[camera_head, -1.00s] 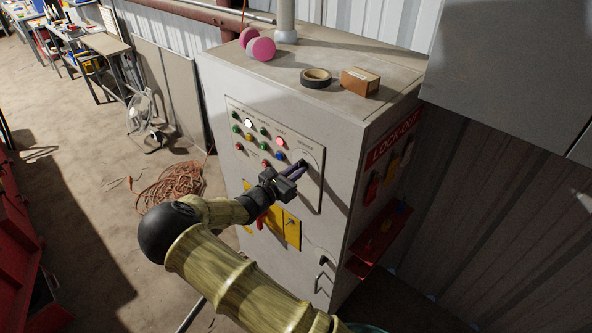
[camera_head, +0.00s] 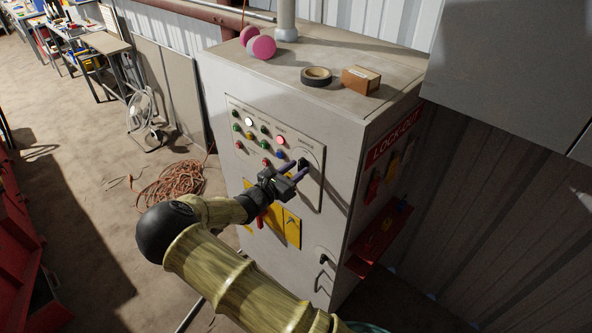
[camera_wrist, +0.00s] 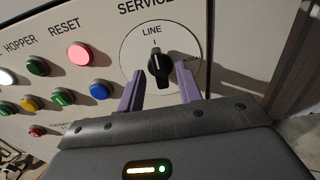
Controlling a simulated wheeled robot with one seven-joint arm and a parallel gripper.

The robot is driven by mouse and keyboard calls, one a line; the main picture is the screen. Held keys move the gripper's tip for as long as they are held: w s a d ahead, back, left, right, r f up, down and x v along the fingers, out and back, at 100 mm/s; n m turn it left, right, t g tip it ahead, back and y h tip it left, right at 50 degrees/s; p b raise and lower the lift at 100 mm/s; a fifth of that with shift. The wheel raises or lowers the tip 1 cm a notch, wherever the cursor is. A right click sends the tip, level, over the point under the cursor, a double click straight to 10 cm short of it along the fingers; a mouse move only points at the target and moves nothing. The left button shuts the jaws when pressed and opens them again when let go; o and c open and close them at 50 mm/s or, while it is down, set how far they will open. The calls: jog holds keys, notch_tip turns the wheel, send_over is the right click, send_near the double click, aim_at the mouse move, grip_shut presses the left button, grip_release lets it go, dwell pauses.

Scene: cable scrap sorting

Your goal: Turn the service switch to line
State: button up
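The service switch is a black knob (camera_wrist: 158,68) on a round white dial, and it also shows in the head view (camera_head: 303,162). Its pointer with a white mark points up at the word LINE on the dial. Another label at the dial's right is partly covered by a finger. My gripper (camera_wrist: 159,86) has purple fingers spread on either side of the knob, with a visible gap on each side. In the head view my gripper (camera_head: 297,171) is right in front of the dial, open and holding nothing.
The dial is on a grey cabinet (camera_head: 345,150) with several lit buttons to its left and yellow plates (camera_head: 292,229) below. A red lock-out shelf (camera_head: 380,238) juts from the cabinet's right side. Tape (camera_head: 316,76) and a small box (camera_head: 360,79) lie on top.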

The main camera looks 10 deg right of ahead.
jog(key=b+v, duration=0.5)
jog(key=v, duration=1.2)
jog(key=shift+b, duration=0.4)
jog(key=s+d+f+m+g+y, duration=0.5)
jog(key=s+d+m+g, duration=0.45)
jog(key=d, duration=0.35)
jog(key=s+d+r+m+t+y, duration=0.1)
jog(key=s+r+m+y, duration=0.4)
jog(key=s+m+y, duration=0.4)
jog(key=m, duration=0.7)
jog(key=shift+s+d+r+y, duration=0.3)
jog(key=shift+s+d+r, duration=0.05)
jog(key=shift+d, duration=0.05)
jog(key=shift+t, duration=0.25)
